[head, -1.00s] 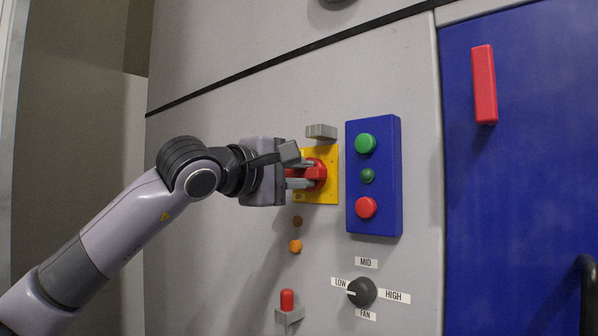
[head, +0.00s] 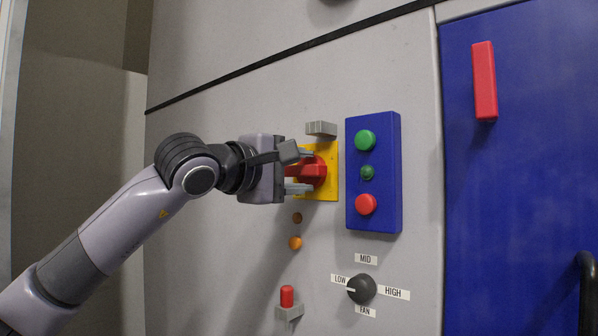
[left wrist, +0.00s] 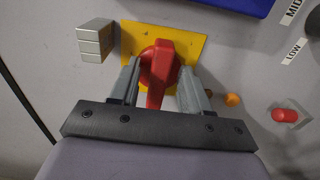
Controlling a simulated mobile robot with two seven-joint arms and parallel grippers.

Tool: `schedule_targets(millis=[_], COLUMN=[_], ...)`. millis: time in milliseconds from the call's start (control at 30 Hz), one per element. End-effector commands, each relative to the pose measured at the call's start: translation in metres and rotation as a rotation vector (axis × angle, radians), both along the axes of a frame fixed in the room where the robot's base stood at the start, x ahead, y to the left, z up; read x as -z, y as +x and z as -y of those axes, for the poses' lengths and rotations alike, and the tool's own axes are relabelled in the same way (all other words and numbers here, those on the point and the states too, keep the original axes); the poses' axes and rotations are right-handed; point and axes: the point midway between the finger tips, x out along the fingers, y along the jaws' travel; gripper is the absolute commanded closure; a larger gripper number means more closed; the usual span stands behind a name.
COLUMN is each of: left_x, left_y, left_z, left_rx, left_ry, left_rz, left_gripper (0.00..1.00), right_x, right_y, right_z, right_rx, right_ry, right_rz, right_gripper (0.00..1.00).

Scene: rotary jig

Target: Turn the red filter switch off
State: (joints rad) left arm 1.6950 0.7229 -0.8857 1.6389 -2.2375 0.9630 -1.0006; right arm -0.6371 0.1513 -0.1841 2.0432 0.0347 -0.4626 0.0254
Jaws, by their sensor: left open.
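The red rotary switch (head: 316,171) sits on a yellow plate (head: 328,190) on the grey panel. Its handle points left in the head view, toward my left gripper (head: 301,172). In the left wrist view, the red switch (left wrist: 158,65) lies between the two fingers of my left gripper (left wrist: 161,82), its handle pointing back toward the palm. The fingers are open, one on each side of the handle, with visible gaps near the palm. Contact at the fingertips cannot be told. Part of the plate is hidden behind the fingers. My right gripper is not in view.
A grey block (head: 321,129) juts out above the plate. A blue button box (head: 374,222) stands close to the right. Orange lamps (head: 295,243), a red-tipped toggle (head: 287,296) and a black fan knob (head: 361,289) are below. The panel left of my gripper is clear.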

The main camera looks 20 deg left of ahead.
Motion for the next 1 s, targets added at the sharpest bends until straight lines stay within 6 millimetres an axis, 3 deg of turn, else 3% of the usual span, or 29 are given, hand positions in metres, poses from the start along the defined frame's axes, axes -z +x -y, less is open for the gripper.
schedule_targets(millis=[500,1000], left_x=[0.001,0.0], left_y=[-0.062,-0.065], left_z=[-0.023,-0.024], left_rx=[-0.001,0.0], left_ry=[0.001,0.001], left_rz=[0.0,0.0], left_gripper=[0.53,0.53], right_x=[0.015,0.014], right_y=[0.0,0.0], right_z=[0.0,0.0], right_rx=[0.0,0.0], right_ry=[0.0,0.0], right_rz=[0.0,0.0], right_gripper=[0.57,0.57])
